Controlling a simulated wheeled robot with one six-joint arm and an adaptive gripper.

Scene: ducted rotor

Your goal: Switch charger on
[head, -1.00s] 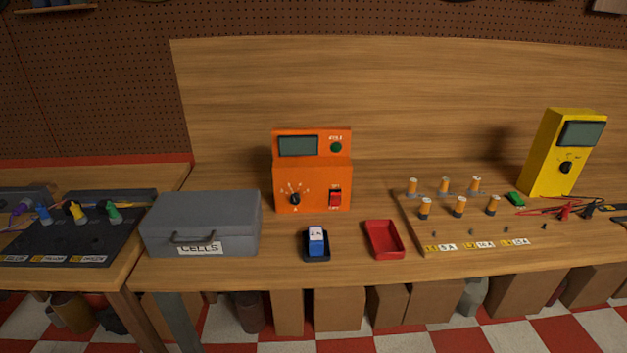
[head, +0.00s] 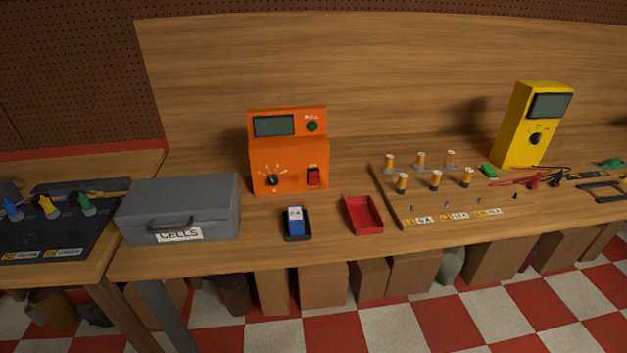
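The charger is an orange box (head: 289,152) standing upright on the wooden bench in the head view, left of the middle. It has a dark grey-green display (head: 274,125) and a dark green round light (head: 312,126) at its top. A black dial (head: 273,180) sits at its lower left and a red rocker switch (head: 313,177) at its lower right. The switch's exact position is too small to tell. A blue cell (head: 296,220) sits in a black tray (head: 297,238) in front of the charger. My gripper is not in view.
A grey box labelled CELLS (head: 180,205) stands left of the charger. An empty red tray (head: 364,215) lies at front right. Right of it are a wooden board (head: 425,201) with several orange cylinders and a yellow meter (head: 532,125). The bench before the switch is clear.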

